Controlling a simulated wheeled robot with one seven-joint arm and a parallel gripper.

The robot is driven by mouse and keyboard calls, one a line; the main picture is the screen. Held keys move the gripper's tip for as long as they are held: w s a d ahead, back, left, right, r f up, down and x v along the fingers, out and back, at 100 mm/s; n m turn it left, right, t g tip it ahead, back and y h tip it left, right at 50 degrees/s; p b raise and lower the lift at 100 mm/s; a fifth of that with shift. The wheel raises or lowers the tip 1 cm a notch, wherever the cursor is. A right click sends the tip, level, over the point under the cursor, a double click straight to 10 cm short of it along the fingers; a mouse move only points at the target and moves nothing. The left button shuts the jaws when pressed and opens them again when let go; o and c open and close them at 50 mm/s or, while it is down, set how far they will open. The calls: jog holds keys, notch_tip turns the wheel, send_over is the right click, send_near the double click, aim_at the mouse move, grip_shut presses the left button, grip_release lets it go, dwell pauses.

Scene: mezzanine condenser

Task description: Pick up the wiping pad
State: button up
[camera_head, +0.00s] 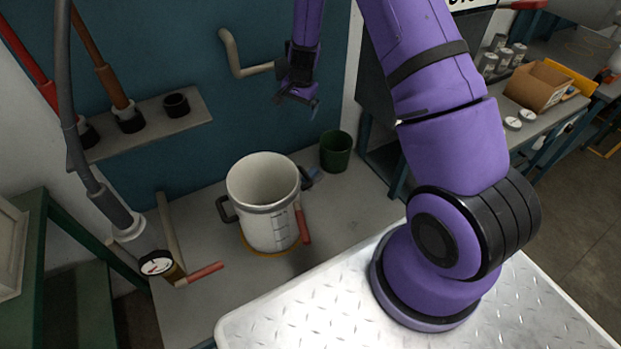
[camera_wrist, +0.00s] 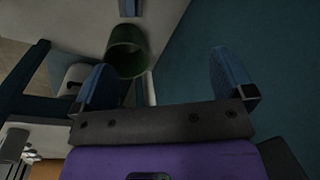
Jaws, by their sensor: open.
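No wiping pad can be made out for certain. A dark blue piece (camera_wrist: 130,7) is cut off at the top of the wrist view. My gripper (camera_head: 299,101) hangs in the air in front of the teal wall, above the bench and apart from everything on it. Its two blue fingers (camera_wrist: 163,64) are apart with nothing held between them.
A white pot (camera_head: 262,212) stands on the bench (camera_head: 345,215). A green cup (camera_head: 336,151) stands behind it, also in the wrist view (camera_wrist: 126,52). A bent beige pipe (camera_head: 232,52) juts from the wall near my gripper. A gauge (camera_head: 156,263) is at lower left.

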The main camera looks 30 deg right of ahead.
aim_at(310, 173)
jog(key=d+f+m, duration=0.1)
jog(key=f, duration=0.7)
jog(key=s+d+f+m+g, duration=0.1)
jog(key=f, duration=0.8)
jog(key=s+d+f+h, duration=0.1)
jog(key=d+f, duration=0.1)
jog(key=f, duration=0.6)
jog(key=shift+s+f+m, duration=0.15)
jog(key=shift+m, duration=0.25)
jog(key=shift+w+a+f, duration=0.1)
jog(key=shift+f, duration=1.55)
jog(key=shift+w+a+f, duration=0.1)
jog(key=shift+f, duration=1.5)
jog(key=c, duration=1)
notch_tip(310, 173, up, 18)
jog(key=shift+r, duration=0.1)
